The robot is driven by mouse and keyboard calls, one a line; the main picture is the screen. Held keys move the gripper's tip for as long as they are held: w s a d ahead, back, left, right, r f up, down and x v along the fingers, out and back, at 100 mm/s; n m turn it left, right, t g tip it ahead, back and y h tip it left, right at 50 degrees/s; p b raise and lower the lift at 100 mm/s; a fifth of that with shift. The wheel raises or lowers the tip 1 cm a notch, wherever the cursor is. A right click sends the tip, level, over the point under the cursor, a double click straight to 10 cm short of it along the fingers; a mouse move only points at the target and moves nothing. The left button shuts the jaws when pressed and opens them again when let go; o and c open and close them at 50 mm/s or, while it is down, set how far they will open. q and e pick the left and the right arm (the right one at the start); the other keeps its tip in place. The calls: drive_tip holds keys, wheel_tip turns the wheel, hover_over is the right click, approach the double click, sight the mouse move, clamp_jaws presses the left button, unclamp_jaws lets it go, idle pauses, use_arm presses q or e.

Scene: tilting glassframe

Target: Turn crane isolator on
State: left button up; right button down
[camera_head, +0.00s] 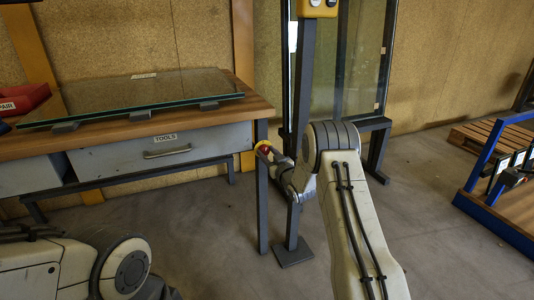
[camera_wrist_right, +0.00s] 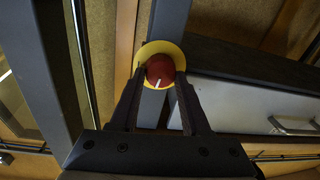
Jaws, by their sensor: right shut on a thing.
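The crane isolator is a red round knob (camera_wrist_right: 160,69) on a yellow disc (camera_wrist_right: 147,50), fixed to a dark grey post. A short white mark shows on the knob's lower part in the wrist view. In the head view the red knob (camera_head: 263,147) sits beside the table's right front corner. My right gripper (camera_wrist_right: 160,80) has its two dark fingers on either side of the knob and is shut on it. In the head view my right forearm hides part of the post and of the gripper. My left arm shows at lower left, but its gripper cannot be made out.
A wooden-topped table (camera_head: 240,110) with a grey drawer (camera_head: 160,148) stands at left, bearing a glass pane (camera_head: 140,90) and a red bin (camera_head: 22,98). A yellow control box (camera_head: 317,8) is on the upright post. A glass rack stands behind; a blue-framed platform (camera_head: 500,230) is at right.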

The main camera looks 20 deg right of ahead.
drive_tip(key=m+p, duration=0.1)
drive_tip(key=m, duration=0.3)
drive_tip(key=m+p, duration=0.1)
drive_tip(key=m, duration=0.3)
drive_tip(key=shift+d+f, duration=0.1)
drive_tip(key=m+h+p, duration=0.1)
drive_tip(key=m, duration=0.4)
drive_tip(key=shift+f+t, duration=0.1)
drive_tip(key=shift+t, duration=0.2)
drive_tip(key=shift+f+m+p, duration=0.1)
drive_tip(key=shift+m+p, duration=0.3)
drive_tip(key=shift+m, duration=1.6)
drive_tip(key=shift+c, duration=1.8)
unclamp_jaws()
drive_tip(key=shift+s, duration=0.1)
